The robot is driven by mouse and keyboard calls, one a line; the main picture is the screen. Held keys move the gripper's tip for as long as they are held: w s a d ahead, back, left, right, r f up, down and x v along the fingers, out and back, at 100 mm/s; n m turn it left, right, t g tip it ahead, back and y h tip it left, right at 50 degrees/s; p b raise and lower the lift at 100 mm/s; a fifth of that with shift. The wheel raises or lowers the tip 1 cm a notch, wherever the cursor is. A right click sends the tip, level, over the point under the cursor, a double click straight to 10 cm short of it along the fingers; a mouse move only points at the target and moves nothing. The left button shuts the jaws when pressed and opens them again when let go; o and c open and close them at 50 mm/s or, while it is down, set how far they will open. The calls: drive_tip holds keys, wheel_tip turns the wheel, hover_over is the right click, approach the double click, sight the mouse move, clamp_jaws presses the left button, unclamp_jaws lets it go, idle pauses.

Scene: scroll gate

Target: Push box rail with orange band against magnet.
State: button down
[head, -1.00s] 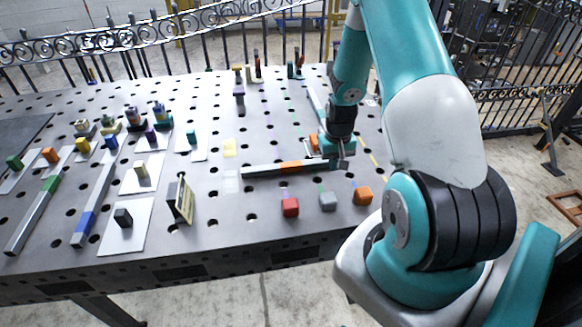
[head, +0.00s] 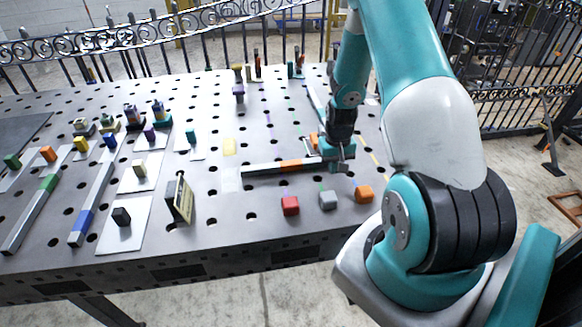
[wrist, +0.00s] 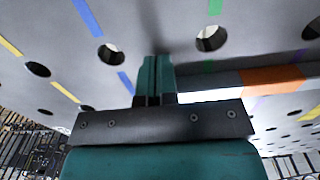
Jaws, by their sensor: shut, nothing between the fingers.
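The box rail (head: 260,170) is a long dark bar lying flat on the perforated table, with an orange band (head: 291,166) right of its middle. My gripper (head: 340,164) is low at the rail's right end, its fingers shut and empty. In the wrist view the teal fingertips (wrist: 155,75) are together beside the rail's near end, and the orange band (wrist: 272,80) shows at the right. I cannot tell whether the fingers touch the rail. I cannot make out which thing is the magnet.
A small upright sign (head: 181,198) stands to the left. Rails with green (head: 48,183) and blue (head: 84,221) bands lie farther left. An orange piece (head: 314,140) is behind the rail.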

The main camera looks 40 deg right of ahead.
drive_tip(key=shift+f+b, duration=0.3)
drive_tip(key=shift+f, duration=0.2)
drive_tip(key=shift+r, duration=0.25)
drive_tip(key=shift+w+d, duration=0.1)
idle(0.5)
drive_tip(key=shift+w+d+b, duration=0.1)
drive_tip(key=shift+w+d, duration=0.4)
drive_tip(key=shift+w, duration=0.35)
drive_tip(key=shift+w+d+b, duration=0.1)
drive_tip(key=shift+w+d, duration=0.45)
drive_tip(key=shift+w, duration=0.3)
drive_tip(key=shift+w+d+b, duration=0.1)
drive_tip(key=shift+w+d, duration=0.4)
drive_tip(key=shift+w, duration=0.35)
drive_tip(key=shift+s+a, duration=0.35)
drive_tip(key=shift+s, duration=0.25)
drive_tip(key=shift+s+a, duration=0.35)
drive_tip(key=shift+s, duration=0.2)
drive_tip(key=shift+r+p, duration=0.1)
drive_tip(key=shift+p, duration=0.25)
